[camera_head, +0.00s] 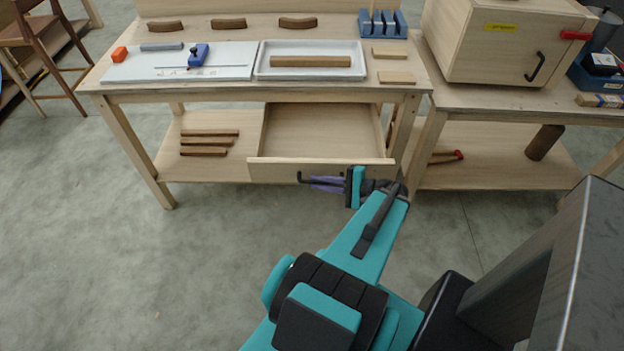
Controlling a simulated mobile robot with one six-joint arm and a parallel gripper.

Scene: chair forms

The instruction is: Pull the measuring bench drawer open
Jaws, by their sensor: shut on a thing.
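The measuring bench (240,92) is a pale wooden table at the upper middle of the head view. Its drawer (275,172) hangs under the top and stands pulled well out, with its bare inside showing. A dark handle (301,178) sits on the drawer front. My gripper (322,184) is at the drawer front, shut on the handle; its fingers reach left to it. The gripper and arm hide the right part of the drawer front's lower edge.
A second bench at the right carries a pale cabinet (490,45) with a black handle. A white tray (262,70) with a wooden strip lies on the measuring bench. Wooden strips (205,142) lie on the lower shelf. The floor (130,270) at left front is clear.

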